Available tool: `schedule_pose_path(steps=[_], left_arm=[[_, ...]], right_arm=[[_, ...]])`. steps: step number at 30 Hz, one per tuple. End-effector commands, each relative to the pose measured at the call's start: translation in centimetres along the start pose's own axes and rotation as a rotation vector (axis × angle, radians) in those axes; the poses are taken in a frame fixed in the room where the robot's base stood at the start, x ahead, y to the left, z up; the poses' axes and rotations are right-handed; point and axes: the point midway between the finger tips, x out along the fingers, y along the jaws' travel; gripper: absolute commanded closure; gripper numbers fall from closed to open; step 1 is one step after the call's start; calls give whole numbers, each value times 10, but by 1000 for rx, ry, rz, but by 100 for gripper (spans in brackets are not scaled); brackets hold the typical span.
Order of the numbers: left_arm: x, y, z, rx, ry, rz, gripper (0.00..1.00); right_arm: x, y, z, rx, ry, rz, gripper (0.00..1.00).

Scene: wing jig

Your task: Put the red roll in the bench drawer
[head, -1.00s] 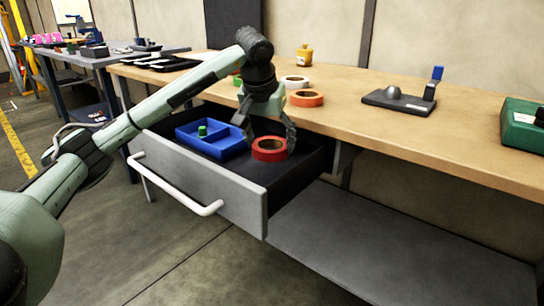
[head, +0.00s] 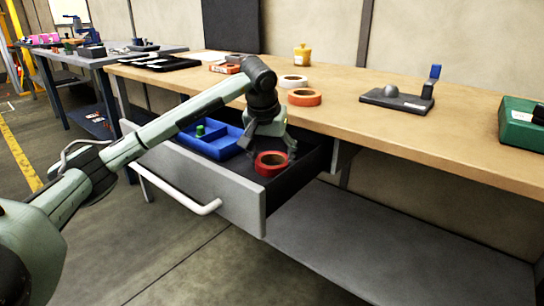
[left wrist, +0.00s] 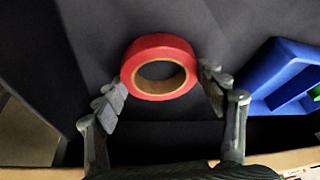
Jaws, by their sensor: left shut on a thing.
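The red roll (head: 271,170) is inside the open bench drawer (head: 222,188), over its dark floor, right of the blue tray. I cannot tell whether it touches the floor. My left gripper (head: 271,152) reaches down into the drawer from above and is shut on the roll. In the left wrist view the red roll (left wrist: 133,66) lies flat between the two fingertips of the left gripper (left wrist: 165,88), one at each side. Its tan inner core shows. My right gripper is not in view.
A blue divided tray (head: 226,146) with a green piece (head: 200,131) fills the drawer's left part. On the bench top (head: 400,127) stand an orange roll (head: 305,103), a white roll (head: 291,86), a yellow jar (head: 302,55) and a green case (head: 520,125). The drawer's right front is clear.

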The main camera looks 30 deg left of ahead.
Motion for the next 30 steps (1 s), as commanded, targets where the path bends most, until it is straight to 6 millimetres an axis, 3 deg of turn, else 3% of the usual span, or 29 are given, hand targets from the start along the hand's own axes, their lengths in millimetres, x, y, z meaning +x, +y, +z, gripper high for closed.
schedule_pose_path(steps=[1, 6, 18, 23, 30], left_arm=[[0, 0, 0, 0, 0, 0, 27], [0, 0, 0, 0, 0, 0, 8], [-3, 0, -1, 0, 1, 1, 8], [-31, 0, -3, 0, 6, 2, 8], [-84, 0, -3, -1, 6, 1, 8]], right_arm=[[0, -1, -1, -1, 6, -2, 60], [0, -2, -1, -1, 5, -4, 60], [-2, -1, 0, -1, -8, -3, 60], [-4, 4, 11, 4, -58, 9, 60], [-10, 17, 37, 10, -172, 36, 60]])
